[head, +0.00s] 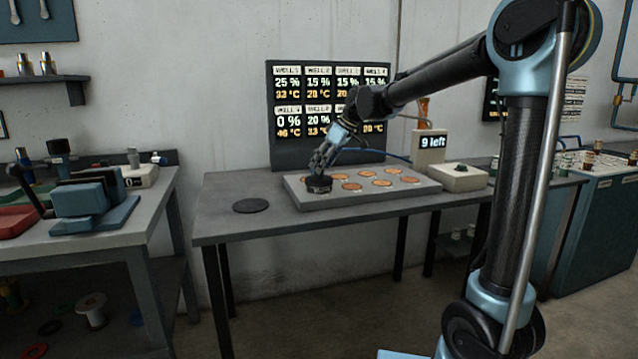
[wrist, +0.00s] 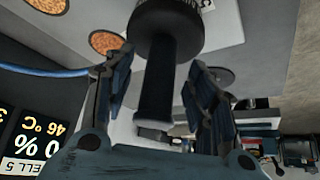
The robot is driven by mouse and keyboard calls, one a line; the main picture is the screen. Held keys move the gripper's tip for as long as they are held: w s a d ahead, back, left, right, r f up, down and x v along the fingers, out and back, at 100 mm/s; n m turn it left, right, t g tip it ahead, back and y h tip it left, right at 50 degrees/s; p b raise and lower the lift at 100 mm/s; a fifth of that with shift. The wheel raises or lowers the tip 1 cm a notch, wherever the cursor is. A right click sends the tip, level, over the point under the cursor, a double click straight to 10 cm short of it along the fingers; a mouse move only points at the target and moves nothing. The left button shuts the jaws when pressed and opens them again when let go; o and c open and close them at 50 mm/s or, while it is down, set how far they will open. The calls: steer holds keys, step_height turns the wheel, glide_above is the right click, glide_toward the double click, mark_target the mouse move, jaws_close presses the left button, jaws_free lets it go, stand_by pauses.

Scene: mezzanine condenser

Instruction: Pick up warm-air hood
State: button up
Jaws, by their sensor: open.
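The warm-air hood (head: 318,184) is a short dark round cap at the front left corner of the grey well plate (head: 420,189). In the wrist view the hood (wrist: 155,85) shows a black upright handle on a wider round body. My gripper (head: 322,166) is just above the hood, pointing down. In the wrist view my gripper (wrist: 158,65) is open, with one finger on each side of the handle and a visible gap on both sides. The well under the hood is hidden.
Several orange-brown wells (head: 383,183) show on the plate. A flat black disc (head: 251,205) lies on the bare table to the left. A readout screen (head: 330,100) stands behind.

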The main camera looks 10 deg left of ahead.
steer(key=x, duration=0.2)
steer(key=shift+a+f, duration=0.15)
steer(key=shift+f, duration=0.1)
jaws_close()
steer(key=shift+r, duration=0.15)
